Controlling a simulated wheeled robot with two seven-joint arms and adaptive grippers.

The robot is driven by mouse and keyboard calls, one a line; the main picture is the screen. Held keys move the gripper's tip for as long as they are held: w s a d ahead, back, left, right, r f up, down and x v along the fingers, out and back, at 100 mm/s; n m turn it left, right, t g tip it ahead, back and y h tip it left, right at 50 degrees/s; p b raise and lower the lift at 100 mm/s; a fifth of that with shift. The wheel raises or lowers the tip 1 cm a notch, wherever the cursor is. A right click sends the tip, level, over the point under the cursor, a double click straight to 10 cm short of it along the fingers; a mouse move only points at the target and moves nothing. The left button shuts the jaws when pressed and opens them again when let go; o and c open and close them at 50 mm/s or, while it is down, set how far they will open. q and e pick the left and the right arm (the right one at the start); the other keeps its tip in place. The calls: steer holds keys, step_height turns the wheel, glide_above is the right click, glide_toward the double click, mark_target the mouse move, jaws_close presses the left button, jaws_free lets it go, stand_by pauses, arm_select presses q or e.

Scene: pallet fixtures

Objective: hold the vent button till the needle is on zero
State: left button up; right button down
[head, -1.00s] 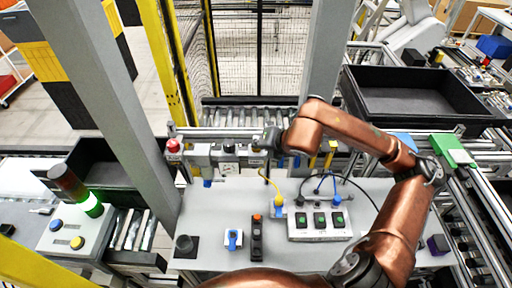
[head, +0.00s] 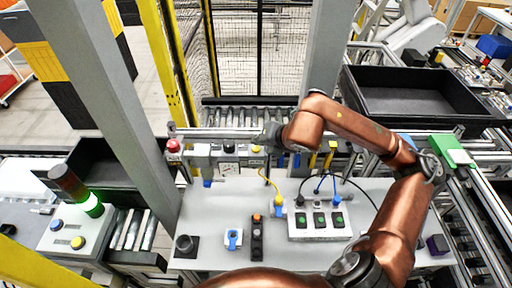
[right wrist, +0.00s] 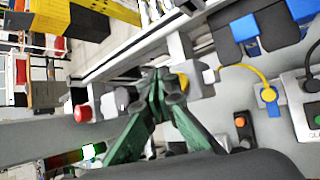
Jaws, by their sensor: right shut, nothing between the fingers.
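A yellow button (head: 255,149) sits on a grey box on the rail at the back of the worktable. It also shows in the right wrist view (right wrist: 183,82), partly behind my fingertips. I cannot tell from its look whether it is the vent button. My right gripper (head: 268,138) is shut and empty, just right of the yellow button in the head view. In the right wrist view its green fingers (right wrist: 165,84) meet beside the button; contact is not clear. No needle can be read. My left gripper is not in view.
A red button (head: 173,146) and a black round part (head: 228,148) sit left along the same rail. A box with green switches (head: 319,222), a blue part (head: 233,238) and cables occupy the grey worktable (head: 212,262). A grey post (head: 110,110) stands at the left.

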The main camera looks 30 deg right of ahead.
mark_target(258, 149)
steer(key=shift+r+p, duration=0.95)
steer(key=shift+r, duration=1.55)
steer(key=shift+f, duration=0.1)
